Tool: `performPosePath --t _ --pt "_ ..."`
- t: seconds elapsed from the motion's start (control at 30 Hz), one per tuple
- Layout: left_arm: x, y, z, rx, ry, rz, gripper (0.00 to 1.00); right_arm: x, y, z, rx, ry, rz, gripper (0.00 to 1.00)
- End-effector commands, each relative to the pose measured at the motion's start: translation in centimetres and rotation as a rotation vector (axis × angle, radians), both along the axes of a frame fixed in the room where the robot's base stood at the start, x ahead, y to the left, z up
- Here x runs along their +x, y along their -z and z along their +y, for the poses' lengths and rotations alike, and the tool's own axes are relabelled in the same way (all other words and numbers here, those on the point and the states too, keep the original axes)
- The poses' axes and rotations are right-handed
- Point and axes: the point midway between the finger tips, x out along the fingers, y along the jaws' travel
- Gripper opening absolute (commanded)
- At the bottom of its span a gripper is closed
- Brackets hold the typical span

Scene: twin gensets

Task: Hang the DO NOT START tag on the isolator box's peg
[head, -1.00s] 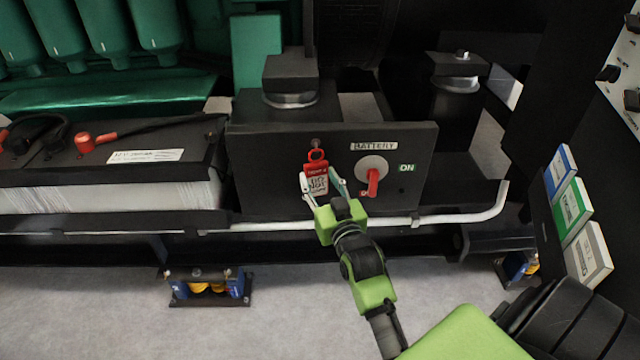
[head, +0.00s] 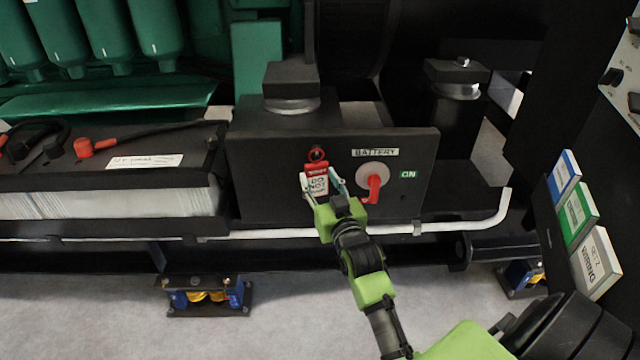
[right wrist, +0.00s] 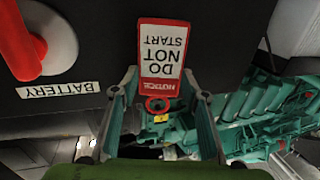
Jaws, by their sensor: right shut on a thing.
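The red and white DO NOT START tag (head: 317,181) is held upright at the front of the black isolator box (head: 265,180). My right gripper (head: 319,179) is shut on it, a finger at each side. The tag's red ring (head: 317,154) stands at its top, over the spot where the peg is; I cannot tell if it is around the peg or just in front of it. In the right wrist view the tag (right wrist: 163,55) appears upside down between the fingers, with its ring (right wrist: 157,104) below. My left gripper is out of view.
The red rotary switch (head: 374,186) is close to the right of the gripper, under the BATTERY label (head: 375,152). A white pipe (head: 270,231) runs below the box. A battery (head: 110,180) stands at left. Small boxes (head: 577,214) sit at right.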

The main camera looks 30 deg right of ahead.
Motion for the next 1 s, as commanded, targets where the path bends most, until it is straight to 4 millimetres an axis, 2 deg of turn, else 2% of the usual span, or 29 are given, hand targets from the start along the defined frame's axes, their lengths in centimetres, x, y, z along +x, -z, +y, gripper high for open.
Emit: performPosePath --t 0.33,0.53,0.8,1.0 --pt "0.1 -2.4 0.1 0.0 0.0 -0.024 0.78 0.9 0.2 -0.6 -0.001 0.001 -0.001 0.23" --pt "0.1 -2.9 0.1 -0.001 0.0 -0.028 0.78 1.6 0.7 -1.0 -0.001 0.0 0.001 0.23" --pt "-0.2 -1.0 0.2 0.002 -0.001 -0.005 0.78 1.7 0.9 -1.1 -0.001 0.0 -0.001 0.23" --pt "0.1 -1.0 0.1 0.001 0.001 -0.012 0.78 1.7 0.9 -1.1 -0.001 0.0 -0.001 0.23"
